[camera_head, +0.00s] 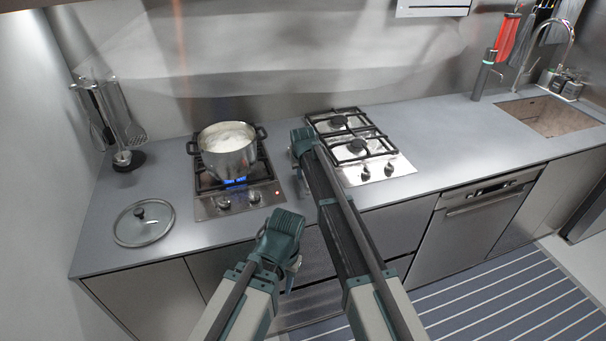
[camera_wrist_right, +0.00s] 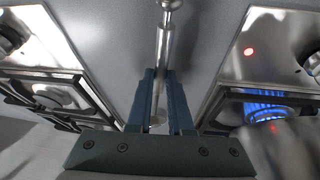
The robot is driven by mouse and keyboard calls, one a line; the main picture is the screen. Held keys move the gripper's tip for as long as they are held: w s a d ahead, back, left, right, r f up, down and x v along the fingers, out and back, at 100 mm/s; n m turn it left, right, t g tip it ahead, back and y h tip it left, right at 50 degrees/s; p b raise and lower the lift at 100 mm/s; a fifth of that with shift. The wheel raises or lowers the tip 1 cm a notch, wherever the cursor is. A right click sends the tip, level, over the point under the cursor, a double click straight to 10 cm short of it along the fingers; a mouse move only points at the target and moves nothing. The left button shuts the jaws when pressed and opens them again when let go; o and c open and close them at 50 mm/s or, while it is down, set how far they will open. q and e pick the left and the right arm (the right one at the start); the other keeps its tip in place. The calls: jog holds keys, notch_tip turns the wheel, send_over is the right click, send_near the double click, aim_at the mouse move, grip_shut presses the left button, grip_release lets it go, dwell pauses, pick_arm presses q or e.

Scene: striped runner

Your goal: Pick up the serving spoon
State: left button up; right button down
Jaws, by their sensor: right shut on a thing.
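The serving spoon (camera_wrist_right: 163,52) shows in the right wrist view as a slim metal handle with a rounded end at the top edge. It lies between the two fingers of my right gripper (camera_wrist_right: 161,76), which is shut on it. In the head view my right gripper (camera_head: 302,143) is over the counter between the two hobs, and my arm hides most of the spoon there. My left gripper (camera_head: 284,230) is in front of the counter edge, low in the middle. Its fingers do not show clearly, so its opening cannot be told.
A steel pot (camera_head: 228,158) stands on the lit left hob (camera_head: 236,201); blue flame shows. The unlit right hob (camera_head: 378,171) is close on the other side. A glass lid (camera_head: 143,226) lies at left, near a utensil stand (camera_head: 127,160). Counter (camera_head: 450,130) toward the sink is clear.

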jog(key=shift+p+v, duration=0.65)
jog(key=shift+v, duration=0.6)
jog(key=s, duration=0.5)
jog(key=s+a, duration=0.1)
jog(key=s, duration=0.4)
jog(key=s+r+p, duration=0.1)
jog(key=s, duration=0.4)
jog(key=shift+a, duration=0.35)
pick_arm(q)
notch_tip(320, 180, up, 3)
jog(key=shift+r, duration=0.15)
pick_arm(e)
jog(key=c, duration=1.5)
grip_release()
jog(key=shift+c, duration=0.2)
grip_shut()
